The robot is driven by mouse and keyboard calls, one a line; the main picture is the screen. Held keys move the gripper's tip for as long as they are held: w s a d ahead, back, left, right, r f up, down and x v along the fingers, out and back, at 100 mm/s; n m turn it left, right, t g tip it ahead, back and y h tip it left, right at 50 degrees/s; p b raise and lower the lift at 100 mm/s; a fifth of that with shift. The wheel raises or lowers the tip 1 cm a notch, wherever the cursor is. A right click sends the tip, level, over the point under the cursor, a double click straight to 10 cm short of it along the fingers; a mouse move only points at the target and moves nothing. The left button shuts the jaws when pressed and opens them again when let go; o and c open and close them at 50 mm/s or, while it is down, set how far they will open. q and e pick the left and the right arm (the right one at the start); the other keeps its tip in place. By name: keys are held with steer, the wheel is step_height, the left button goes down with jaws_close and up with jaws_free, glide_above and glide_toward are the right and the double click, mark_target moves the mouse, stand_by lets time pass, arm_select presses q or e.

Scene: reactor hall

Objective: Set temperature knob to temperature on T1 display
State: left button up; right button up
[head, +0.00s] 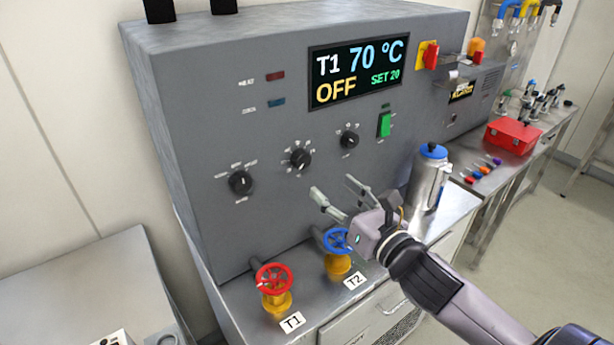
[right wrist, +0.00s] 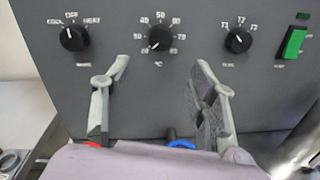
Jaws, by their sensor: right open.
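The display (head: 356,75) on the grey cabinet reads T1 70 °C, OFF and SET 20. The temperature knob (head: 300,159) is the black middle knob below it. In the right wrist view the temperature knob (right wrist: 160,38) has a °C scale around it, and its white mark points down-left, near 20. My right gripper (head: 333,186) is open and empty, just below and in front of the knob. In the right wrist view its fingers (right wrist: 162,64) stand apart, with the knob above and between their tips. The left gripper is not in view.
A mode knob (head: 240,182) is to the left, a selector knob (head: 349,140) and green switch (head: 385,124) to the right. Red (head: 274,279) and blue (head: 337,240) valve wheels stand below. A metal flask (head: 428,178) stands right of the gripper.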

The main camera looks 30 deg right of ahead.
mark_target(304, 163)
steer(key=w+p, duration=0.1)
steer(key=w, duration=0.5)
steer(key=w+p, duration=0.1)
steer(key=w, duration=0.2)
steer(key=shift+w+a+r+p, duration=0.1)
steer(key=shift+a+r+p, duration=0.2)
steer(key=shift+w+f, duration=0.15)
steer(key=shift+w, duration=0.5)
steer(key=shift+c, duration=0.2)
steer(key=c, duration=1.1)
steer(key=shift+p, duration=0.3)
